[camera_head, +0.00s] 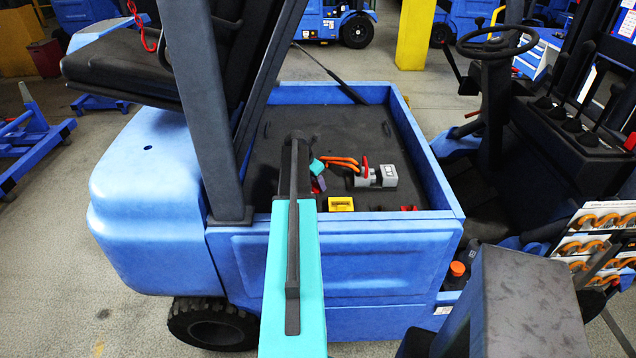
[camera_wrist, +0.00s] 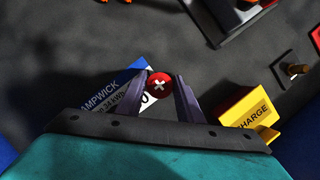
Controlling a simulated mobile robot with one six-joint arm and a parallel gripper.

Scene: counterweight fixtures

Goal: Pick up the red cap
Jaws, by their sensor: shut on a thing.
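The red cap (camera_wrist: 159,85), a round knob with a white cross, sits between the two purple fingers of my gripper (camera_wrist: 159,88) in the wrist view. The fingers are shut on its sides. In the head view my gripper (camera_head: 319,185) is low over the dark deck of the blue truck, left of a grey device. A small red patch shows there beside the purple part, too small to name surely. What lies directly under the cap is hidden in both views.
A blue and white labelled block (camera_wrist: 120,90) lies behind the left finger. A yellow box (camera_wrist: 248,110) marked CHARGE stands to the right; it also shows in the head view (camera_head: 341,204). The grey device (camera_head: 388,175) and orange cables (camera_head: 340,162) are close. Blue walls (camera_head: 425,160) edge the deck.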

